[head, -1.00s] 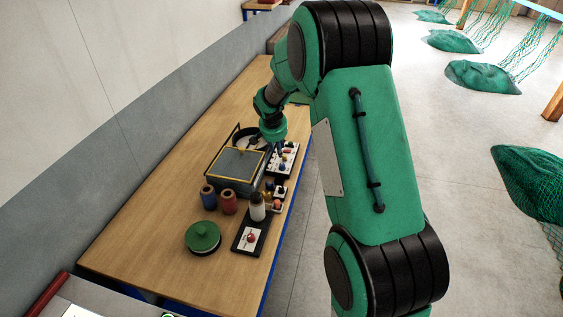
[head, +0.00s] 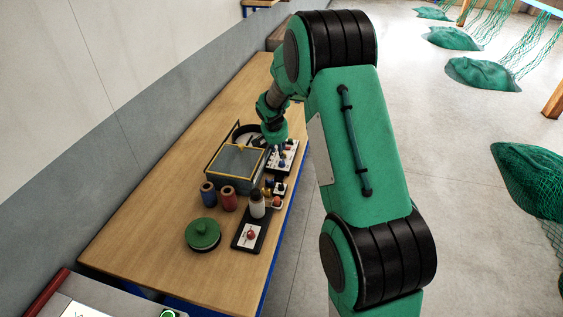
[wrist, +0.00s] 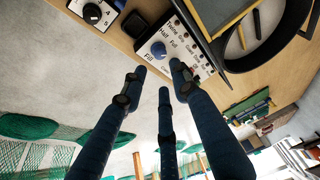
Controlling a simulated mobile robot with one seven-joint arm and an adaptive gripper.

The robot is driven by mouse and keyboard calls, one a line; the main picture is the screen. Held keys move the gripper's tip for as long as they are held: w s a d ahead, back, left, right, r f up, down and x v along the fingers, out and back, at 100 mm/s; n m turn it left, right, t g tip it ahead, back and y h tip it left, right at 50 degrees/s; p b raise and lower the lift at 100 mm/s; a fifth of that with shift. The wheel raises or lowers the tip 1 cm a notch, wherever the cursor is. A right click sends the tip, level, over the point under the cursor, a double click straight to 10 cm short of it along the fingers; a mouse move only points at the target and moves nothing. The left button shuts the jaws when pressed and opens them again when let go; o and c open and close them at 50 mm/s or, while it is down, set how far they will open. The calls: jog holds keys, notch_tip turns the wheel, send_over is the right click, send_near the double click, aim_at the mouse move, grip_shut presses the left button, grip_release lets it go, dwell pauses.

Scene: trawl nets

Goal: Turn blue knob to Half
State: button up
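The blue knob (wrist: 158,49) sits on a white panel (wrist: 176,28) in the wrist view. The panel carries black lettering, with "Half", "Full" and "Fill" legible near the knob. I cannot tell which mark the knob points at. My gripper (wrist: 159,74) has three dark blue fingers, spread apart with nothing between them. Their tips are close to the knob and appear just short of it; I see no clear contact.
A second panel with a dark knob (wrist: 92,12) is at the wrist view's upper left. A black round pan (wrist: 262,62) is beside the blue knob's panel. A yellow-edged box (head: 237,163), two spools, a bottle (head: 257,205) and a green lid (head: 203,235) stand on the wooden table (head: 150,220).

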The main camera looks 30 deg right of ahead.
aim_at(282, 162)
jog(key=b+x, duration=0.1)
jog(key=x, duration=0.9)
jog(key=shift+w+d+f, duration=0.1)
jog(key=shift+f, duration=0.25)
grip_shut()
